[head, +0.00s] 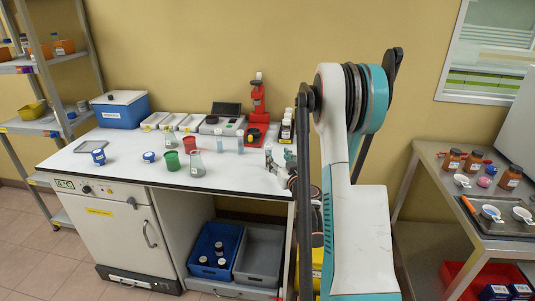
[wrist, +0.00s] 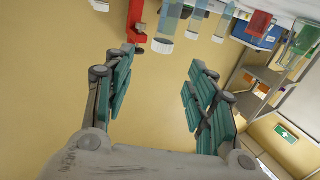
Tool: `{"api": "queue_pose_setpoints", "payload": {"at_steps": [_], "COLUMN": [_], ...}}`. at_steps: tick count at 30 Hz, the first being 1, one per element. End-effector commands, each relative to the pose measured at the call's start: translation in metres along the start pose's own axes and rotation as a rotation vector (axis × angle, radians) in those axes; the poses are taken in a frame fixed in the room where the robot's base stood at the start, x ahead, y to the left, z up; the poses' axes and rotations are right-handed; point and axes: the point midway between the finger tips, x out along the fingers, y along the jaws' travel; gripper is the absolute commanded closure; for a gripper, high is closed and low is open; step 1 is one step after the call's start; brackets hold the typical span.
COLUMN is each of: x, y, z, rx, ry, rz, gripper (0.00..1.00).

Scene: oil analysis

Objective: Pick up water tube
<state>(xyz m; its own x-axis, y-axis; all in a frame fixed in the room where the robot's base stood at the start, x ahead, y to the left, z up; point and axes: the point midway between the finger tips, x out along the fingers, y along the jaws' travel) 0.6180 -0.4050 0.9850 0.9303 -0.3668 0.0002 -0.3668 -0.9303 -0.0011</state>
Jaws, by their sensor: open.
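I cannot tell for certain which container is the water tube. Several clear, pale-blue tubes stand upright on the white worktop; one clear tube (head: 240,141) is right of centre in the head view, and another tube (head: 219,144) is to its left. The wrist view is tilted and shows a pale-blue tube (wrist: 168,24) at the top, beyond the fingers. My gripper (wrist: 158,88) has its teal fingers spread wide with nothing between them. In the head view, my gripper (head: 285,161) is at the worktop's right end, partly hidden by my arm, apart from the tubes.
A red cup (head: 190,144), a green cup (head: 172,161) and a grey-tinted beaker (head: 196,165) stand left of the tubes. A red device (head: 257,100) and dark-labelled bottles (head: 286,127) are behind. The worktop's front middle is fairly clear. A shelf (head: 25,127) is at left.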

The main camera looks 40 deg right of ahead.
Motion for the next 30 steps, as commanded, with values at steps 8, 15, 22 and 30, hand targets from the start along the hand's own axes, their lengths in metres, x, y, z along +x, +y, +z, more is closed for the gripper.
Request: {"api": "queue_pose_setpoints", "payload": {"at_steps": [8,15,22,30], "x": [0.037,0.054,0.084,0.105], "y": [-0.001,-0.001,-0.005,-0.004], "z": [0.001,0.002,0.009,0.006], "rx": [-0.001,-0.001,-0.001,-0.001], "ry": [0.000,0.000,-0.001,-0.001], "rz": [-0.001,-0.001,-0.002,0.000], "gripper": [0.49,0.49,0.49,0.49]}}
